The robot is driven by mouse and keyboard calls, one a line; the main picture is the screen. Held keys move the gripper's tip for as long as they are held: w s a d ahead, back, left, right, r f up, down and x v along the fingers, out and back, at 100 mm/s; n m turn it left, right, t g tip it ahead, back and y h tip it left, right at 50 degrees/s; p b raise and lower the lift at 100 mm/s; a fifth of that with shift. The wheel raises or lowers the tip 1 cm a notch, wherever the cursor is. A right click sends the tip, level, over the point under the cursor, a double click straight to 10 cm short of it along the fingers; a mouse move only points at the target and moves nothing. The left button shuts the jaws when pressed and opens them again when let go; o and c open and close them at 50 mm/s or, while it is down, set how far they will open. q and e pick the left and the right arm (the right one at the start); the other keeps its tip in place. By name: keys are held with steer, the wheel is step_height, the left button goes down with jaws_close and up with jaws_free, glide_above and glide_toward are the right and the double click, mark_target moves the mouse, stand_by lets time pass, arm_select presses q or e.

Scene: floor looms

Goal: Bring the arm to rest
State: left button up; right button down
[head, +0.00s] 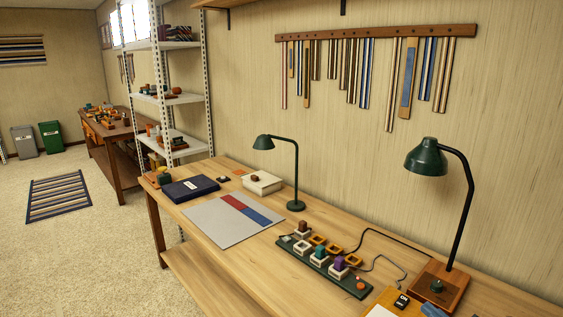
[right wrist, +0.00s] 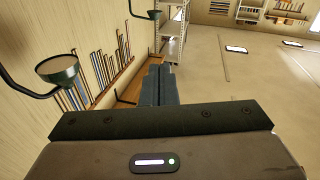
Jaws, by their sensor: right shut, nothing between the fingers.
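My right gripper (right wrist: 160,70) shows in the right wrist view, its two dark fingers together and nothing between them. It points out over the room, with the wooden workbench partly hidden behind it.
A green desk lamp (head: 427,158) stands at the bench's right, and a smaller lamp (head: 264,142) further back. White shelving (head: 172,97) stands beyond.

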steer(key=s+d+f+m+g+h, duration=0.1)
steer(key=s+f+m+g+h, duration=0.4)
steer(key=s+f+m+h, duration=0.55)
steer(key=s+a+f+n+g+y, duration=0.1)
steer(key=s+a+f+n+g, duration=0.3)
steer(key=s, duration=0.5)
steer(key=s+a+f+n+g+y, duration=0.1)
steer(key=s+a+f+g, duration=0.3)
steer(key=s, duration=0.4)
step_height(320, 180, down, 30)
steer(key=d+g, duration=0.2)
steer(key=s+f, duration=1.8)
steer(key=shift+s+d+f+g, duration=0.2)
steer(key=shift+d+g, duration=0.1)
steer(key=shift+d, duration=0.15)
